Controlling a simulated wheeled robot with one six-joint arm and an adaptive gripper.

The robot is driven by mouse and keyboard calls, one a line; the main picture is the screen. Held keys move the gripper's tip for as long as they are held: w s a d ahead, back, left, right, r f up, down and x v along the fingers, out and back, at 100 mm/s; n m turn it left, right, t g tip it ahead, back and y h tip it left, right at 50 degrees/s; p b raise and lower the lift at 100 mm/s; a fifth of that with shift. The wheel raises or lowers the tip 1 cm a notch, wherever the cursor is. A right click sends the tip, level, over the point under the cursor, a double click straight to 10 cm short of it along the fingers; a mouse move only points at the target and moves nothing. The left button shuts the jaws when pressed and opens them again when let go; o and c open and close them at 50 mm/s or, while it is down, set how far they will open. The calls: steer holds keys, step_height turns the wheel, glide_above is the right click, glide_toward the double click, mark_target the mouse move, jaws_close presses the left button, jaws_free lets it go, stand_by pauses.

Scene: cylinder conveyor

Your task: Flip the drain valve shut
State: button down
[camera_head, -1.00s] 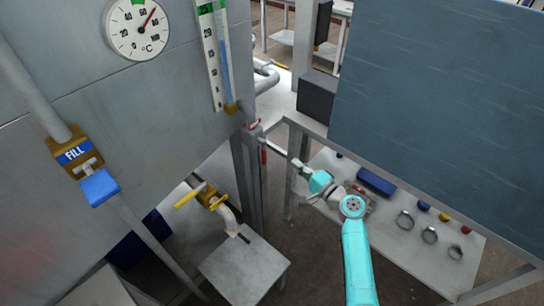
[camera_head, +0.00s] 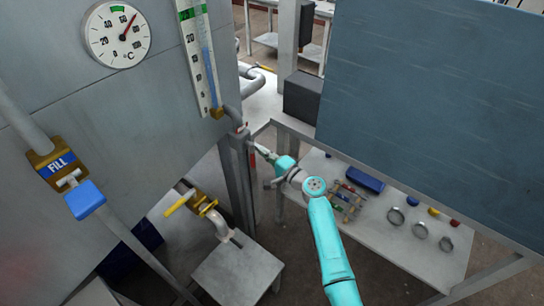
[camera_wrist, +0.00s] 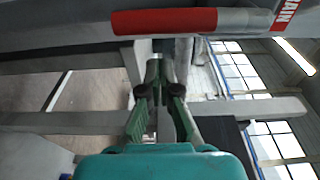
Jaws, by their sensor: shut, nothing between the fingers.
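The drain valve's red handle (camera_wrist: 165,22) lies across the top of the wrist view. Beside it, at the right end, is a red label (camera_wrist: 292,10) with the letters "RAIN" visible. In the head view the handle is a small red strip (camera_head: 251,160) near the tank's corner post. My gripper (camera_wrist: 158,64) is shut and empty, its fingertips just below the handle in the wrist view. In the head view my gripper (camera_head: 261,149) is close to the right of the red strip. Whether they touch I cannot tell.
A FILL valve (camera_head: 85,198) with a blue handle is at left. A yellow-handled valve (camera_head: 180,202) sits low above a small grey stand (camera_head: 238,275). A shelf (camera_head: 400,255) with rings and tools lies right of my arm, below a large blue-grey panel (camera_head: 430,110).

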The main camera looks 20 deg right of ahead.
mark_target(254, 162)
steer(key=shift+s+a, duration=1.1)
steer(key=shift+a, duration=0.1)
steer(key=shift+s+a+f+m, duration=0.1)
steer(key=shift+s+a+m, duration=0.2)
steer(key=shift+m, duration=0.3)
steer(key=shift+s+a+m+g, duration=0.3)
steer(key=shift+a+m, duration=0.4)
steer(key=shift+m, duration=0.4)
steer(key=m, duration=0.1)
steer(key=a+m, duration=0.1)
steer(key=s+a+m, duration=0.1)
steer(key=shift+s+r+m, duration=0.1)
steer(key=shift+r+m, duration=0.15)
steer(key=shift+m, duration=0.05)
steer(key=s+a+r+m+g+y, duration=0.1)
steer(key=s+a+r+m, duration=0.1)
steer(key=r+m, duration=0.3)
steer(key=shift+a+m+g, duration=0.3)
steer(key=shift+a+m, duration=0.55)
steer(key=shift+m, duration=0.85)
steer(key=shift+r, duration=0.15)
